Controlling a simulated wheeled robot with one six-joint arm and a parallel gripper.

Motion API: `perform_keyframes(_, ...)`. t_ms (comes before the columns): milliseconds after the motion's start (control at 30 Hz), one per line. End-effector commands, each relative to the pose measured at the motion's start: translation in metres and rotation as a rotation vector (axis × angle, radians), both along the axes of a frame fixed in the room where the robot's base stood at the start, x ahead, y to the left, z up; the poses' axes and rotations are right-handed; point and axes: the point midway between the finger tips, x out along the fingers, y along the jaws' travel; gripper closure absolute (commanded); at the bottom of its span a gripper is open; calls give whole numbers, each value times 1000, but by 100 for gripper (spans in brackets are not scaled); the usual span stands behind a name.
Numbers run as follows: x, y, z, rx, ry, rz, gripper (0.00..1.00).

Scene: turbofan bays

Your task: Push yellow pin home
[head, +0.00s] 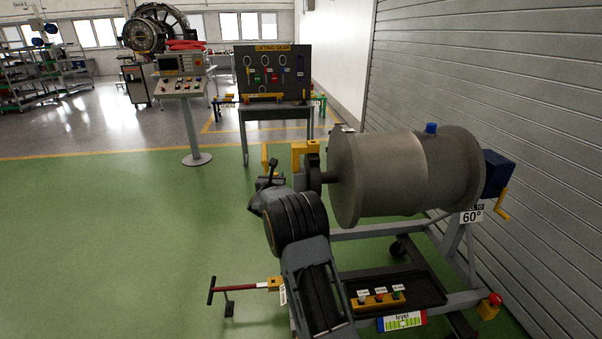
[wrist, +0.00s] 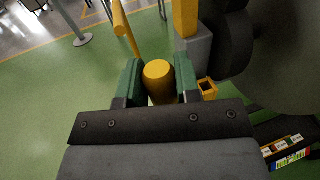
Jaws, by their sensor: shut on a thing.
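The yellow pin (wrist: 159,75) is a thick round cylinder with its flat end towards the wrist camera. My gripper (wrist: 160,86) has a green jaw on each side of it and is shut on it. The pin's far end is hidden by its own head and the jaws. In the head view, my gripper (head: 270,174) is left of the engine stand's hub, and my arm covers much of it. I cannot tell how deep the pin sits in anything.
A yellow bracket (head: 304,150) and dark hub stand close right of my gripper, before the grey drum (head: 400,178). A small yellow square socket (wrist: 208,88) is right of the jaws. A yellow bar (wrist: 122,25) rises at left. Green floor (head: 120,240) is clear left.

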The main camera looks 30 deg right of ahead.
Motion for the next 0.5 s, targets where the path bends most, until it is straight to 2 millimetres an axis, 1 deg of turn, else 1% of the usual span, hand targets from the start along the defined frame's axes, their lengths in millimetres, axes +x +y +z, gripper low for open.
perform_keyframes(33, 7, -21, -7, 1, -7, -18, 96)
perform_keyframes(100, 15, -44, -4, 2, -12, -32, 96)
perform_keyframes(200, 22, -73, 1, 0, -18, -45, 96)
perform_keyframes(333, 26, -102, 8, -5, -29, -54, 96)
perform_keyframes(400, 27, -112, 11, -7, -32, -56, 96)
perform_keyframes(500, 28, -122, 14, -10, -36, -58, 96)
